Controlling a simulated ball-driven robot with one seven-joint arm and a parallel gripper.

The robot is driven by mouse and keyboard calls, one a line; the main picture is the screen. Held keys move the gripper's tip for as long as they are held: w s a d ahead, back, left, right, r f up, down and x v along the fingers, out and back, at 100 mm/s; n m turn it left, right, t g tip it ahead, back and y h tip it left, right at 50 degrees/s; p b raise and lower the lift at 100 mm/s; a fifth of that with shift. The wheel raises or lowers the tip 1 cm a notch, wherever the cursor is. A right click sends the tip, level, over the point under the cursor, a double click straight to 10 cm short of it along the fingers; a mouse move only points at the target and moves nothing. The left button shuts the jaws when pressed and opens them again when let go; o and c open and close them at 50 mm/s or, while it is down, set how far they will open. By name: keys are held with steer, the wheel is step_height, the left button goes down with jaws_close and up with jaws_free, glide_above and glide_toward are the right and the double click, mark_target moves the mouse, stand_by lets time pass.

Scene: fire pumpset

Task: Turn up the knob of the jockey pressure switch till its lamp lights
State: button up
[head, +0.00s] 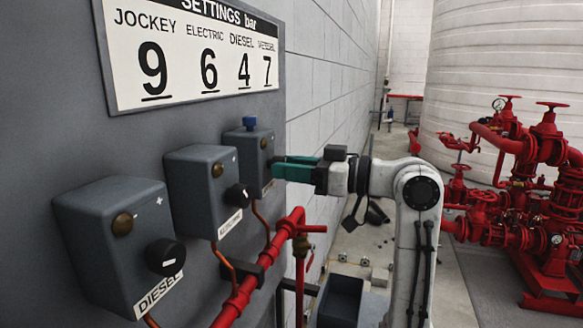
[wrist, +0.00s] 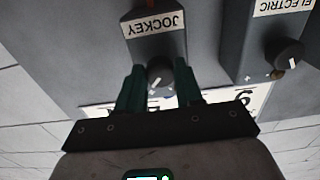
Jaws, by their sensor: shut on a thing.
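The jockey pressure switch is the farthest grey box (head: 251,158) on the panel. It shows upside down in the wrist view (wrist: 155,45), with its JOCKEY label. Its lamp (head: 264,143) looks dull brown, unlit. My gripper (head: 279,171) reaches this box from the right with green fingers. In the wrist view the fingers stand on both sides of the black jockey knob (wrist: 160,74) and are shut on it. The knob's white mark points down and slightly left there. In the head view the fingers hide the knob.
The electric switch (head: 201,185) and diesel switch (head: 112,240) stand nearer on the panel, lamps dull. The settings board (head: 190,55) reads jockey 9, electric 6, diesel 4. A red pipe (head: 240,292) runs below the boxes. Red valves (head: 540,140) stand at right.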

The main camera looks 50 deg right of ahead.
steer(key=shift+c, duration=0.4)
steer(key=shift+m+p, duration=0.4)
steer(key=shift+m, duration=0.1)
steer(key=o, duration=1)
steer(key=shift+o, duration=0.2)
steer(key=b+v, duration=0.2)
steer(key=v, duration=0.8)
steer(key=shift+s, duration=0.35)
steer(key=shift+d, duration=0.15)
